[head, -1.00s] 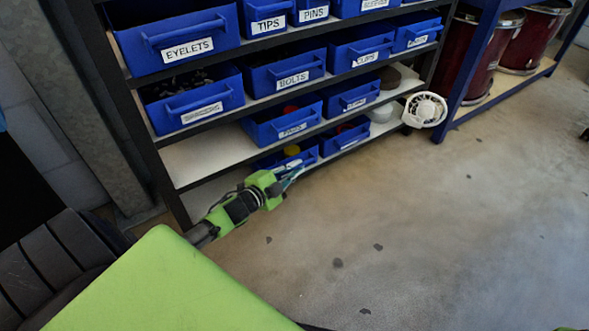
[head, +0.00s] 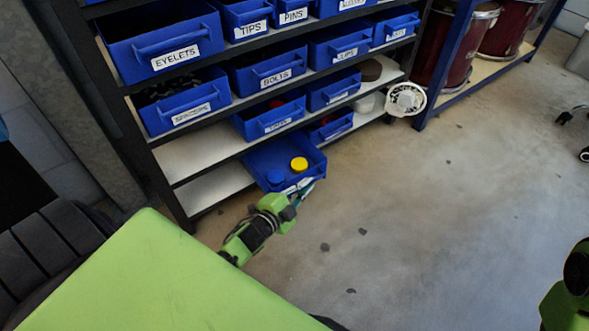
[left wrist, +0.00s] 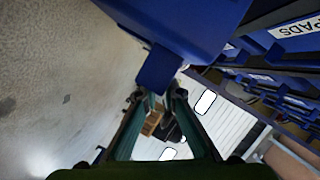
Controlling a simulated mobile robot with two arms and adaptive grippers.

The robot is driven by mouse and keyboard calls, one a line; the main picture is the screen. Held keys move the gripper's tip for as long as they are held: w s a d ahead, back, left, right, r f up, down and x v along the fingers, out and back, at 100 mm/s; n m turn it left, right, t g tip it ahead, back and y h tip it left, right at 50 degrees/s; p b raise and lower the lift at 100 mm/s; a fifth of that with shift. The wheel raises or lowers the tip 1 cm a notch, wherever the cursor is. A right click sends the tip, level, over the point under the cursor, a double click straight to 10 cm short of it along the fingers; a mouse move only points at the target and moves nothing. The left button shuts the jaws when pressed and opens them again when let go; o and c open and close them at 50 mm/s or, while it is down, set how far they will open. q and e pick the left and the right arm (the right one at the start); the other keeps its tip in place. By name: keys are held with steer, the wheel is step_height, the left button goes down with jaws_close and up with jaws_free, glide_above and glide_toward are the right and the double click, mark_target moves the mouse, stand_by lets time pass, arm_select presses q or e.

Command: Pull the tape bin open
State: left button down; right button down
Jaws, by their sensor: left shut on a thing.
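The tape bin (head: 262,157) is a blue open bin on the bottom shelf, sticking out well past the shelf's front edge. A yellow roll (head: 299,164) and a blue roll (head: 275,177) lie inside it. Its label is mostly hidden by my gripper, so I cannot read it. My left gripper (head: 304,191) is shut on the bin's front handle. In the left wrist view the blue handle (left wrist: 158,70) sits between the fingertips (left wrist: 160,95). My right gripper is out of view.
More blue bins stand above, including the eyelets bin (head: 165,48) and bolts bin (head: 268,70). Another low bin (head: 330,126) is right of the tape bin. A white fan (head: 405,99) stands at the rack's right end. The floor (head: 440,220) in front is open.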

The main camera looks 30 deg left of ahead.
arm_select(q)
steer(key=shift+s+d+f+p, duration=0.1)
steer(key=shift+s+d+p, duration=0.25)
steer(key=shift+d, duration=0.7)
steer(key=shift+s+d+p, duration=0.15)
steer(key=shift+s+d, duration=0.4)
steer(key=shift+d, duration=0.45)
steer(key=c, duration=2.4)
jaws_free()
steer(key=shift+c, duration=0.2)
steer(key=v, duration=0.7)
steer(key=shift+s, duration=0.25)
